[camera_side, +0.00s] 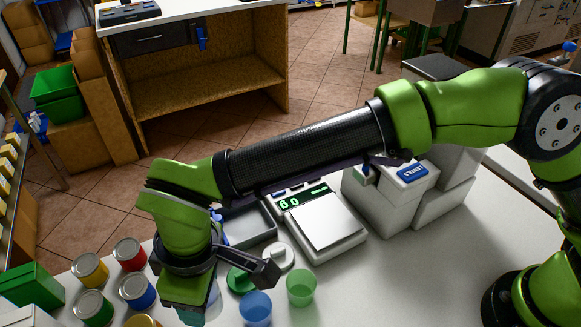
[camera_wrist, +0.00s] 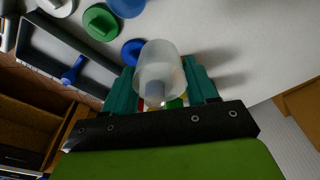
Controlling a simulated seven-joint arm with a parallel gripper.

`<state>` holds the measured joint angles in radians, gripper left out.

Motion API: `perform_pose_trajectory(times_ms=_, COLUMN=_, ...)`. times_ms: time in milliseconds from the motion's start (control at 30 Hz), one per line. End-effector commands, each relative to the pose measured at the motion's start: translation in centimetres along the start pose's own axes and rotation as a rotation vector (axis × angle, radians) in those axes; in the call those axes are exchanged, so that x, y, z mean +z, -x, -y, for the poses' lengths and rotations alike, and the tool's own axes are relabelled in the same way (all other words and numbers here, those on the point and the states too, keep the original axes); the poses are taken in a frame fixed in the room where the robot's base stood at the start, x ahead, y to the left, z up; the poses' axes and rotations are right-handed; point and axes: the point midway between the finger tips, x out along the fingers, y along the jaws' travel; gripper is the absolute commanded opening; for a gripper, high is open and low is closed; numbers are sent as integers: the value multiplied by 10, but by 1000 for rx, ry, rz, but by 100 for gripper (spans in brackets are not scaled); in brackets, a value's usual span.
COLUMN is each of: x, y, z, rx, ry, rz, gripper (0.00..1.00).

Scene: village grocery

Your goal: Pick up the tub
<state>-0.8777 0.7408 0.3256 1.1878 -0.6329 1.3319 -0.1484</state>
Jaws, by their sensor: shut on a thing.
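The tub (camera_wrist: 160,62) is a whitish, translucent cup in the wrist view. It sits between the two teal fingers of my gripper (camera_wrist: 160,82), which is shut on it. In the side view my gripper (camera_side: 190,295) is low over the white counter at the front, and a pale edge of the tub (camera_side: 213,298) shows beside it; the rest is hidden. I cannot tell whether the tub touches the counter.
A green tub (camera_side: 301,288) and a blue tub (camera_side: 256,308) stand to the right. A green lid (camera_side: 239,281) and a white lid (camera_side: 280,256) lie behind them. Several cans (camera_side: 130,254) stand left. A scale (camera_side: 325,228) and a grey tray (camera_side: 250,227) are behind.

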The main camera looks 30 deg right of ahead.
Motion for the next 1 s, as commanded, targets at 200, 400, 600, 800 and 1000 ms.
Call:
perform_pose_trajectory(times_ms=200, x=-11, y=81, z=1, rx=-1, ry=-1, rz=-8, gripper=29)
perform_pose_trajectory(times_ms=400, x=-18, y=135, z=1, rx=0, ry=2, rz=-6, gripper=29)
perform_pose_trajectory(times_ms=600, x=-21, y=161, z=0, rx=1, ry=2, rz=-1, gripper=29)
perform_pose_trajectory(times_ms=800, x=-21, y=171, z=-3, rx=1, ry=-5, rz=0, gripper=29)
perform_pose_trajectory(times_ms=1000, x=-21, y=183, z=-31, rx=8, ry=-56, rz=-1, gripper=29)
